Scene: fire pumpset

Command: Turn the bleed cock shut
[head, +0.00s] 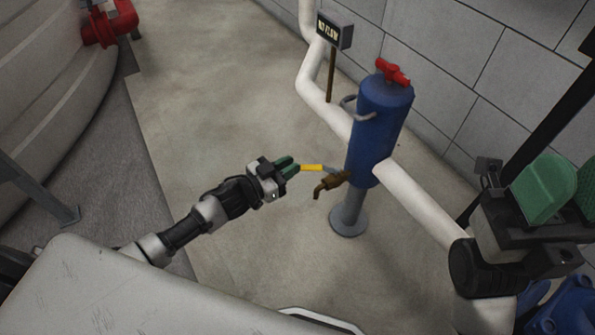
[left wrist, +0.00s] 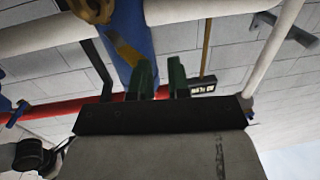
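The bleed cock is a brass tap (head: 328,184) low on the side of a blue cylinder (head: 378,125). Its yellow lever (head: 312,168) sticks out to the left in the head view. My left gripper (head: 295,165) has green fingers, which are apart, with their tips close to the lever's free end. In the left wrist view the gap between the fingers (left wrist: 161,78) looks empty. The yellow lever (left wrist: 125,48) shows beside the left finger there; I cannot tell whether they touch. The brass body (left wrist: 92,10) is at the top edge. My right gripper (head: 565,188) is partly cut off at the right edge.
White pipes (head: 415,197) run to both sides of the cylinder. A red handle (head: 393,72) tops it. A sign (head: 334,30) stands behind. Blue machinery (head: 565,310) is at the lower right. The floor left of the cylinder is clear.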

